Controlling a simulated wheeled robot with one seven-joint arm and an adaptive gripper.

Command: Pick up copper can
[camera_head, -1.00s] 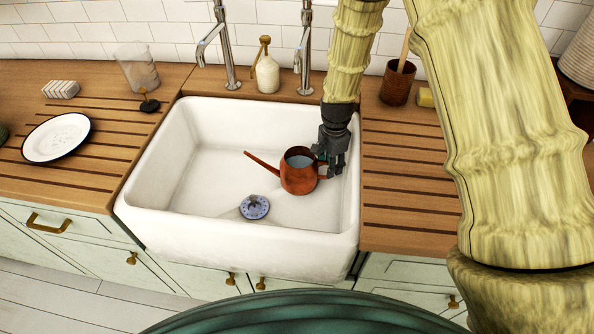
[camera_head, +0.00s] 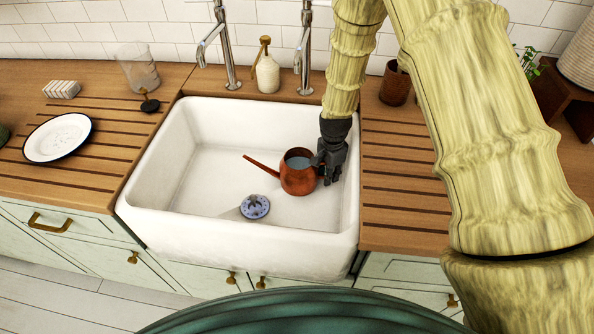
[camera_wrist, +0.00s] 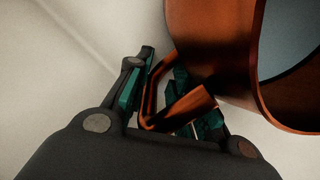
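The copper can (camera_head: 298,178) is a small watering can with a long thin spout pointing left. It stands upright in the white sink (camera_head: 178,230), and its open top shows a grey-blue inside. My gripper (camera_head: 329,172) is low in the sink at the can's right side, by the handle. In the wrist view, the can's body (camera_wrist: 212,45) fills the upper right. Its bent handle (camera_wrist: 180,108) lies between the fingers of my gripper (camera_wrist: 163,75), which look apart. The handle partly hides the right finger.
A blue-and-white drain piece (camera_head: 255,207) lies in the sink in front of the can. Two taps and a soap bottle (camera_head: 267,72) stand behind. The sink's right wall is close to my gripper. A plate (camera_head: 58,137) and a glass (camera_head: 138,68) are on the left counter.

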